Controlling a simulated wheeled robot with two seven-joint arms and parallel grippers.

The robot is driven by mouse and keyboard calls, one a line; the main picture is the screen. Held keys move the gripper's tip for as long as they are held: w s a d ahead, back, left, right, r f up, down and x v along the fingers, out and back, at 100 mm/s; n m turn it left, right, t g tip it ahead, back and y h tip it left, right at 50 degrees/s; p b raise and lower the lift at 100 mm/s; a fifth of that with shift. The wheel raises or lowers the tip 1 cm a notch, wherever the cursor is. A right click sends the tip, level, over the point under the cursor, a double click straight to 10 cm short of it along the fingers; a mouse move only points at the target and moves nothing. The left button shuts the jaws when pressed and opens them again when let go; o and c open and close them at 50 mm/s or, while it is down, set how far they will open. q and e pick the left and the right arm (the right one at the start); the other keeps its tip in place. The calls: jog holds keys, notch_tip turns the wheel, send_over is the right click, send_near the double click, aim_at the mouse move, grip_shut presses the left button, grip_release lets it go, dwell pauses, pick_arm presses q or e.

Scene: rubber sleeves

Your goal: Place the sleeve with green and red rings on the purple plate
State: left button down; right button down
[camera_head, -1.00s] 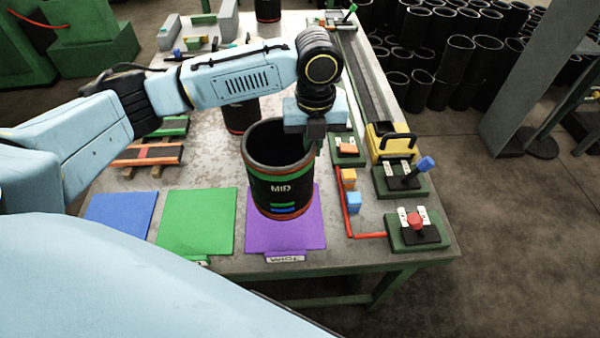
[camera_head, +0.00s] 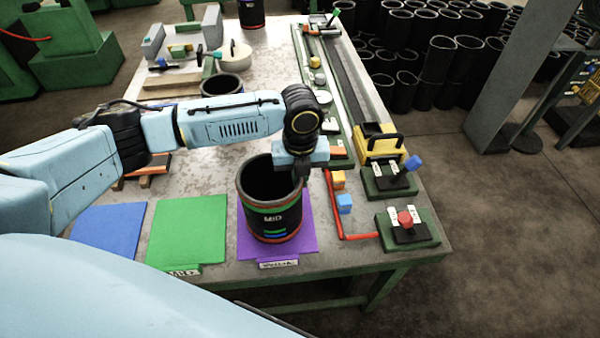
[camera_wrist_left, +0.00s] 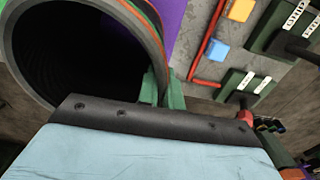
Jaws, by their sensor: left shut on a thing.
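The black sleeve (camera_head: 271,203), marked MID, has red and green rings and a short blue mark. It is upright over the purple plate (camera_head: 306,235); whether its base touches the plate is hard to tell. My left gripper (camera_head: 302,174) is shut on the right side of the sleeve's wall near the rim. In the left wrist view the sleeve's dark open mouth (camera_wrist_left: 70,55) shows, with the green fingers (camera_wrist_left: 162,90) on its wall. The purple plate (camera_wrist_left: 172,22) shows beyond. My right gripper is not in view.
A green plate (camera_head: 188,230) and a blue plate (camera_head: 108,230) lie to the left. Other sleeves stand farther back, one behind my arm (camera_head: 222,85). A red rail (camera_head: 335,205), small blocks and a red-button box (camera_head: 408,228) are close on the right.

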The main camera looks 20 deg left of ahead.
pick_arm(q)
jog(key=c, duration=1.6)
grip_release()
jog(key=shift+f, duration=0.1)
jog(key=shift+o, duration=0.2)
notch_tip(320, 180, up, 12)
jog(key=shift+r, duration=0.2)
